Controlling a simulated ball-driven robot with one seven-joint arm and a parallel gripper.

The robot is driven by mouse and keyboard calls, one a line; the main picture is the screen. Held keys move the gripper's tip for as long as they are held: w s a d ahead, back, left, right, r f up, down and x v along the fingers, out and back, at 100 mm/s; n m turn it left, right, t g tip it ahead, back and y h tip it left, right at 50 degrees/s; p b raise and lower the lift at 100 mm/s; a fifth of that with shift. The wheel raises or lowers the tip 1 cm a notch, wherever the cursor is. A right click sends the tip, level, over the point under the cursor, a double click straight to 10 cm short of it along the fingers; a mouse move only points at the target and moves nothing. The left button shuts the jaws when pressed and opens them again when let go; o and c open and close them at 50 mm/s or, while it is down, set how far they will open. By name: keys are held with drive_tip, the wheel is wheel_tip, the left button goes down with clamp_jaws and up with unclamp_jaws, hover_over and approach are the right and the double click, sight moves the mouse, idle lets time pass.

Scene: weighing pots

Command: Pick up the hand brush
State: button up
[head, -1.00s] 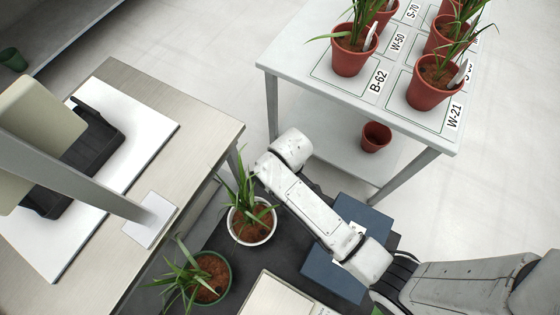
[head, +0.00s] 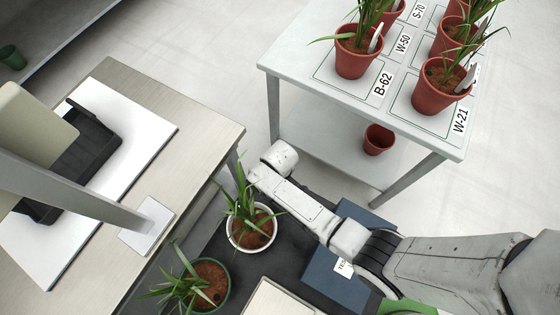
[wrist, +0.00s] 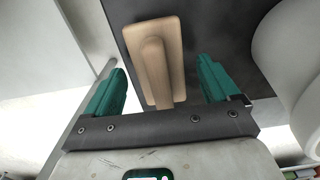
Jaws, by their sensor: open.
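The hand brush (wrist: 154,50) shows in the wrist view as a pale wooden block with a handle, over a dark surface. Its handle points down the picture toward my gripper's palm. My gripper (wrist: 161,68) is open, with one green finger on each side of the brush and gaps between. The fingers do not appear to touch it. In the head view I cannot make out the brush or my gripper's fingers; my arm reaches down by the potted plants.
A white-potted plant (head: 251,228) and a green-potted plant (head: 206,284) stand on the dark surface near my arm. A blue box (head: 335,275) lies below my arm. A table with red pots (head: 300,75) stands behind; a bench (head: 215,125) stands left.

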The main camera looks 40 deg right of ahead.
drive_tip(key=shift+f, duration=0.45)
drive_tip(key=c, duration=1.2)
